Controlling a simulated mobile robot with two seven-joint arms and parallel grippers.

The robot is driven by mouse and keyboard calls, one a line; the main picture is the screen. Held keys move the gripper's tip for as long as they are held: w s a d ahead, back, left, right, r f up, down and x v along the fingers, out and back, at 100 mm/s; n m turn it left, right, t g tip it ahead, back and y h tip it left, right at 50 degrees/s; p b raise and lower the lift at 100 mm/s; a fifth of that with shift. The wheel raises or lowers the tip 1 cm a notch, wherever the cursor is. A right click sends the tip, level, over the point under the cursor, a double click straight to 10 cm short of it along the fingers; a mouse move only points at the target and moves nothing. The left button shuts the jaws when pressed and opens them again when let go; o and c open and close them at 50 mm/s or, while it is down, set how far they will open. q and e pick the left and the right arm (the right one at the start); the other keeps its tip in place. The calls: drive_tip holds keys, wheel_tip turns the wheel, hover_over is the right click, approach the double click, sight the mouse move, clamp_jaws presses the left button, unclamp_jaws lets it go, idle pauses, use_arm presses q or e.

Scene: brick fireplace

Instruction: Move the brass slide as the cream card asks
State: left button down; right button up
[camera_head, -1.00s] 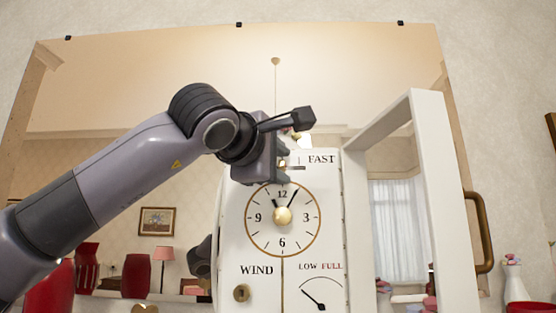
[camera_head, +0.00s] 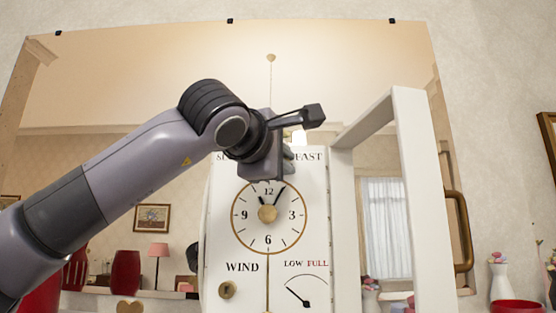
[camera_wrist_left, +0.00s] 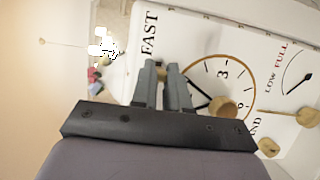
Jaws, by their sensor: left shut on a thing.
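The white clock front (camera_head: 240,275) has a round dial (camera_head: 289,232), which also shows in the left wrist view (camera_wrist_left: 222,72). Above the dial is a scale with FAST (camera_head: 312,157) at its right end; the word at its left end is mostly hidden behind my gripper. My left gripper (camera_head: 287,158) is at this scale, right of the 12 and close to FAST. In the left wrist view its fingers (camera_wrist_left: 168,72) are close together at the clock face, shut on what is most likely the brass slide, which they hide. I see no cream card. My right gripper is not in view.
The clock's white door frame (camera_head: 415,190) stands open at the right, with a brass handle (camera_head: 460,230). A brass winding hole (camera_head: 228,290) and a LOW–FULL gauge (camera_head: 306,291) are below the dial. A large mirror (camera_head: 150,80) is behind. A white vase (camera_head: 500,280) stands far right.

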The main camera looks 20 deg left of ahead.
use_arm(q)
drive_tip(key=shift+d, duration=0.2)
drive_tip(key=c, duration=1.1)
unclamp_jaws()
drive_tip(key=shift+d, duration=0.15)
drive_tip(key=s+b, duration=0.1)
drive_tip(key=s, duration=0.3)
drive_tip(key=s+a+b, duration=0.1)
drive_tip(key=s, duration=0.2)
drive_tip(key=shift+b, duration=0.3)
